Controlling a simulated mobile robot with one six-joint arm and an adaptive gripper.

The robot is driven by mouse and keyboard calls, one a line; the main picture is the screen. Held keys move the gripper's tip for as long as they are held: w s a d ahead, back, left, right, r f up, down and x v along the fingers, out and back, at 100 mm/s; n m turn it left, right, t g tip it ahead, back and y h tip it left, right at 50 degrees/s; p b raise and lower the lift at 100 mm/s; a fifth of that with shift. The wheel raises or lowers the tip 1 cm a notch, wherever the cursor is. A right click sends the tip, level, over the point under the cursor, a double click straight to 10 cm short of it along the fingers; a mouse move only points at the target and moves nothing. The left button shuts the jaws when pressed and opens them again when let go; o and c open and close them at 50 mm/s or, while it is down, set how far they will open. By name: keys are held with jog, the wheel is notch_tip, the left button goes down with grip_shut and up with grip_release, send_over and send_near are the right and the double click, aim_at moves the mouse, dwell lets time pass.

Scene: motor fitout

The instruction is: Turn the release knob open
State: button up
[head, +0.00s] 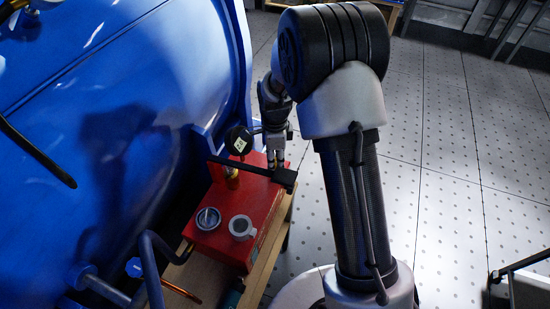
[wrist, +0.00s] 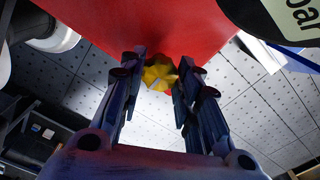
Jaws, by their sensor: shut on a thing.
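The release knob is the yellow, lobed knob (wrist: 158,74) at the red box, seen in the wrist view. My gripper (wrist: 160,78) has one finger on each side of it and is shut on it; the fingertips hide its sides. In the head view my gripper (head: 277,160) points down at the far right end of the red box (head: 225,195), and I cannot make out the knob there. How far the knob is turned cannot be told.
A black bar (head: 240,168) crosses the box top close to my gripper. A pressure gauge (head: 239,140) stands beside it. Two round fittings (head: 208,218) (head: 242,227) sit on the box. A large blue tank (head: 110,110) fills the left. The floor (head: 440,180) at right is open.

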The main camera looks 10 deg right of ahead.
jog(key=shift+n, duration=0.3)
jog(key=n+p, duration=0.1)
jog(key=n, duration=0.1)
jog(key=shift+n, duration=0.4)
jog(key=n+p, duration=0.1)
jog(key=n, duration=0.2)
jog(key=shift+n, duration=0.3)
jog(key=n+p, duration=0.1)
jog(key=n, duration=0.2)
jog(key=shift+n, duration=0.3)
jog(key=n+p, duration=0.1)
jog(key=n, duration=0.2)
jog(key=shift+s+n, duration=0.1)
jog(key=shift+n, duration=0.2)
jog(key=n, duration=0.4)
jog(key=shift+d+n, duration=0.1)
jog(key=shift+n, duration=0.2)
jog(key=shift+n+p, duration=0.55)
jog(key=shift+n, duration=1.95)
